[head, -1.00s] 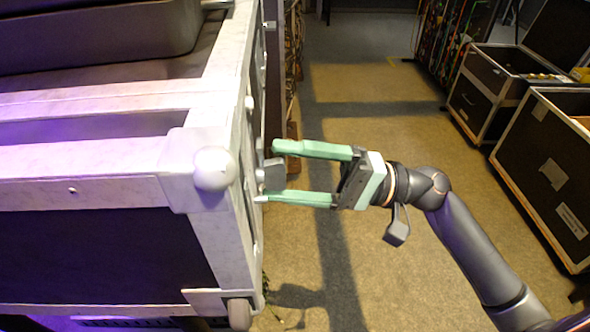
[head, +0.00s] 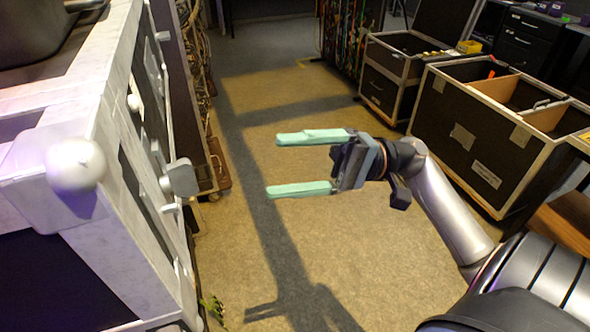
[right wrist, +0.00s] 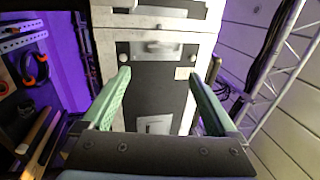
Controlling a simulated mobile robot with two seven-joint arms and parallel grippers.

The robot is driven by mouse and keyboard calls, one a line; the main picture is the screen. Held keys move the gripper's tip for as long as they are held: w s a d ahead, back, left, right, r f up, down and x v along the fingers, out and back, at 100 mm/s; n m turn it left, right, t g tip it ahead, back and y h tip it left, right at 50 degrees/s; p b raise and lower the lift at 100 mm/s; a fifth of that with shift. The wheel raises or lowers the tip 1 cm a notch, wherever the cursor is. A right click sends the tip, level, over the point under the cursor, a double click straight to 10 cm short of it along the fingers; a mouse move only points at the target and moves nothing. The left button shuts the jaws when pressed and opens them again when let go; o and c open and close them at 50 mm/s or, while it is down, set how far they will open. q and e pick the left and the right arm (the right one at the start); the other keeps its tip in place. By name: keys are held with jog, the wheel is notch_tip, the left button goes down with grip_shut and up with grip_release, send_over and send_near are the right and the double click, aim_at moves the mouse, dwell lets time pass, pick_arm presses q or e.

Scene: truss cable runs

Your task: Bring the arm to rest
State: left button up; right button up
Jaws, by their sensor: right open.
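My right gripper (head: 302,163) is open and empty in the head view, with its two green fingers pointing left over the bare floor. A clear gap separates its fingertips from the grey latch (head: 180,178) on the side of the large white-framed case (head: 105,130). In the right wrist view the open green fingers (right wrist: 160,95) frame a case front with a dark panel (right wrist: 152,88) and a light handle plate (right wrist: 158,50). No object is between the fingers. My left gripper is not in view.
Open black cases (head: 490,135) stand along the right, with another (head: 385,85) behind. Cables hang on a rack (head: 348,40) at the back and beside the white-framed case (head: 190,50). The floor (head: 240,250) between is clear. A metal truss (right wrist: 275,65) shows in the wrist view.

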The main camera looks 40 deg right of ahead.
jog(key=shift+d, duration=0.25)
jog(key=shift+f, duration=0.15)
